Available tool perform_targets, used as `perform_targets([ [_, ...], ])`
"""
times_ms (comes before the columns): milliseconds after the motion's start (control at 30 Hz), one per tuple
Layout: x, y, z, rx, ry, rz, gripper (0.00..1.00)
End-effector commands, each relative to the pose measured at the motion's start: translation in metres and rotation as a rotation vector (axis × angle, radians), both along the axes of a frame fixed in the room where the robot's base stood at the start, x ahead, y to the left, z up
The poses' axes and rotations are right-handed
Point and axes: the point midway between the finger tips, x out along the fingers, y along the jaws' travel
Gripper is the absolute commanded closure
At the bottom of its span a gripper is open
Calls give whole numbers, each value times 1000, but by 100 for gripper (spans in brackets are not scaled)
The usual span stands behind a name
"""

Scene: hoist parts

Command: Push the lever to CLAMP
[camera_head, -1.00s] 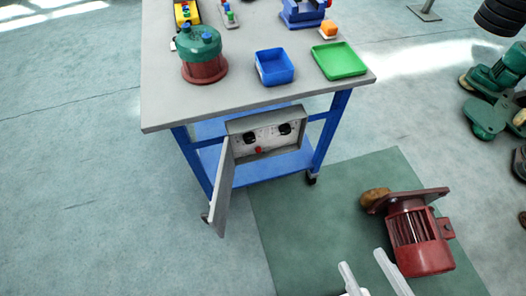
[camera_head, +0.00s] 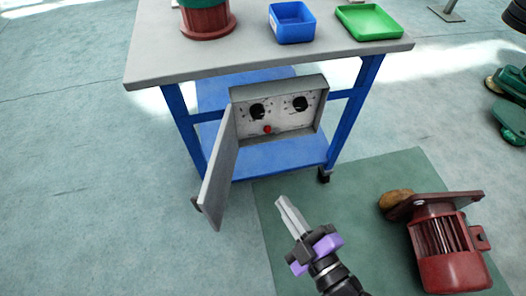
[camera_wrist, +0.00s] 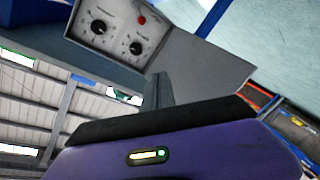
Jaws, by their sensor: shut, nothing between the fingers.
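An open grey control box (camera_head: 278,92) hangs under the table's front edge. Its panel carries a left black knob (camera_head: 257,111), a right black knob (camera_head: 300,104) and a small red knob or button (camera_head: 267,129) below and between them. Any lever or CLAMP lettering is too small to make out. My gripper (camera_head: 283,203) is shut and empty, below the box and apart from it, its fingers pointing up and left. In the wrist view the box panel (camera_wrist: 119,32) appears rotated beyond my shut fingers, with the red part (camera_wrist: 142,19) visible.
The box's door (camera_head: 221,180) hangs open at its left, jutting toward me. A blue table leg (camera_head: 350,115) stands at right. A red motor (camera_head: 444,245) lies on the green mat (camera_head: 300,187). A blue bin (camera_head: 291,22) and green tray (camera_head: 369,22) stand on the table.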

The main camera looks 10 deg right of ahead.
Motion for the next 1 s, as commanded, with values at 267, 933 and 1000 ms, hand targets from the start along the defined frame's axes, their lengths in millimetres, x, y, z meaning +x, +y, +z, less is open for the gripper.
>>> perform_targets([
  [267,86,29,-72,-532,-151,-10,100],
  [933,142,-2,-85,-1413,-270,-212,100],
  [1000,142,-2,-85,-1414,-270,-211,100],
])
